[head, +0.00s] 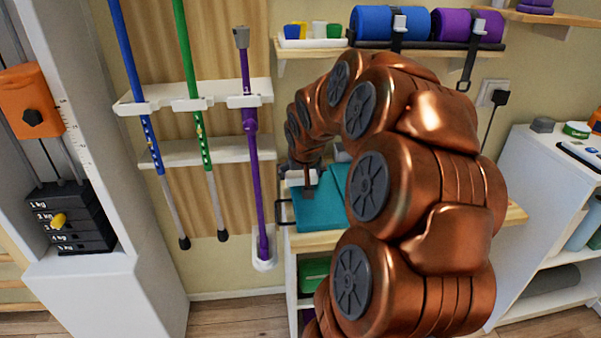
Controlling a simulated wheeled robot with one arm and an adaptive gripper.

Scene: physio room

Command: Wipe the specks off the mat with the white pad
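A teal mat (318,214) lies on a wooden-topped stand, left of my copper arm. Its right part is hidden behind the arm. My gripper (308,190) seems to be the small dark end of the arm, pointing down over the mat's left part. It is too small to tell whether its fingers are apart or hold anything, or whether it touches the mat. I cannot make out the white pad for certain. No specks can be made out on the mat at this size.
Blue, green and purple poles (250,150) hang in a white rack left of the stand. A wall shelf (300,53) with cups and rolled mats is above. A weight machine (70,225) stands far left, a white shelf unit (520,200) right. Floor shows at lower left.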

